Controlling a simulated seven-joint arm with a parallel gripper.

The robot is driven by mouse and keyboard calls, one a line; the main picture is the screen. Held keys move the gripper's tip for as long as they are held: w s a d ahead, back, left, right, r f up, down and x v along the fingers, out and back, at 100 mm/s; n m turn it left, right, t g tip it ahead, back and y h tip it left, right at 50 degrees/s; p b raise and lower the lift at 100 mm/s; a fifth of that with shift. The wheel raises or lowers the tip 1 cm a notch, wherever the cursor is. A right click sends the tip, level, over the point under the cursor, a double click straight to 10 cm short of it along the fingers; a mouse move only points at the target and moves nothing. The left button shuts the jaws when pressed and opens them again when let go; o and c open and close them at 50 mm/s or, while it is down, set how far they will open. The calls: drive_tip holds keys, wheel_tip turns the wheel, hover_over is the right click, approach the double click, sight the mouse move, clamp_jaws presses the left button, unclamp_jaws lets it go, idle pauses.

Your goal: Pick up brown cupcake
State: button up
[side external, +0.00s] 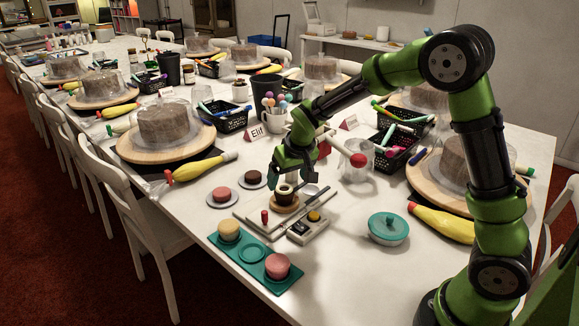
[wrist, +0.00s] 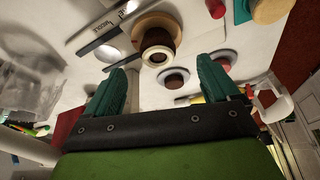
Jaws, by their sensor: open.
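A brown cupcake with a cream ring on top (side external: 285,189) sits on a small round wooden stand (side external: 285,207). It also shows in the wrist view (wrist: 158,53), ahead of and between my fingertips. A second, plain brown cake (side external: 252,177) sits on a small plate to its left; it too shows in the wrist view (wrist: 174,77). My gripper (side external: 292,174) is just above the ringed cupcake, its teal fingers apart with nothing seen between them. In the wrist view the open fingers (wrist: 167,66) frame the area around both brown cakes. Contact with the cupcake cannot be told.
A pink cake on a plate (side external: 221,195) lies at the left. A teal tray (side external: 251,250) holds a yellow and a pink cupcake in front. A device with a yellow button (side external: 308,225) stands close by. A teal-lidded bowl (side external: 388,227) and a cup of lollipops (side external: 273,121) flank the area.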

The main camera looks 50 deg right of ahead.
sight(284, 190)
drive_tip(key=x, duration=0.6)
drive_tip(key=shift+w+d+f, duration=0.2)
drive_tip(key=shift+w+d, duration=0.1)
drive_tip(key=shift+d, duration=0.05)
drive_tip(key=c, duration=1.2)
